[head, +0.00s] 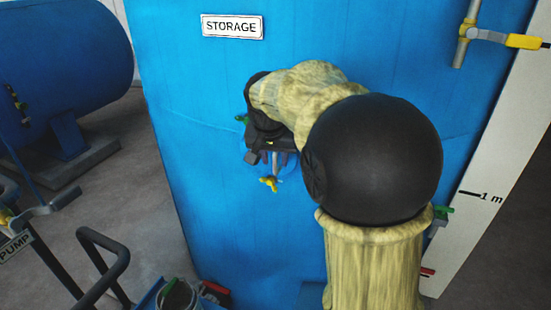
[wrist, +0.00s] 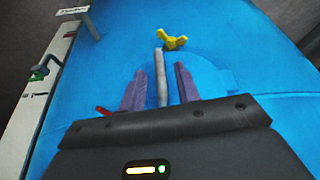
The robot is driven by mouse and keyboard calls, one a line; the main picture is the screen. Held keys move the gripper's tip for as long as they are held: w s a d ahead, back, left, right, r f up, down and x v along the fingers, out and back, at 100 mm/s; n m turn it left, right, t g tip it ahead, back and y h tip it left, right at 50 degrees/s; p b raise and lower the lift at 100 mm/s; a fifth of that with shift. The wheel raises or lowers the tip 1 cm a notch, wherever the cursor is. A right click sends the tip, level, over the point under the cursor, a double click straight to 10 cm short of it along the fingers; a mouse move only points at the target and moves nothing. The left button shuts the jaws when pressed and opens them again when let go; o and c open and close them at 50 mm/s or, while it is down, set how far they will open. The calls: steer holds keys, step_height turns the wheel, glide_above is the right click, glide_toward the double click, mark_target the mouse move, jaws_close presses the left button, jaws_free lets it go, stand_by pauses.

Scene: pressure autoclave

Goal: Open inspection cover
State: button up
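The inspection cover (wrist: 215,75) is a round blue disc on the blue storage tank's wall; in the head view a small part of the cover (head: 286,172) shows below my gripper. A grey bar handle (wrist: 162,75) stands out from it. A yellow wing nut (wrist: 173,42) sits at the cover's edge; the wing nut (head: 269,184) also shows in the head view. My gripper (wrist: 160,69) is open, with one purple finger on each side of the grey handle and visible gaps to both. My arm hides most of the cover in the head view.
The blue tank (head: 210,200) carries a STORAGE sign (head: 232,27). A white level board (head: 485,195) stands at its right, with a yellow-handled valve (head: 523,41) above. Another blue tank (head: 60,60), a black rail (head: 105,255) and a PUMP sign (head: 15,245) are at left.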

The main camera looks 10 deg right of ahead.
steer(key=x, duration=0.2)
steer(key=shift+w+f, duration=0.2)
steer(key=shift+s, duration=0.15)
steer(key=shift+c, duration=0.2)
jaws_close()
steer(key=shift+s+a, duration=0.1)
steer(key=shift+a, duration=0.05)
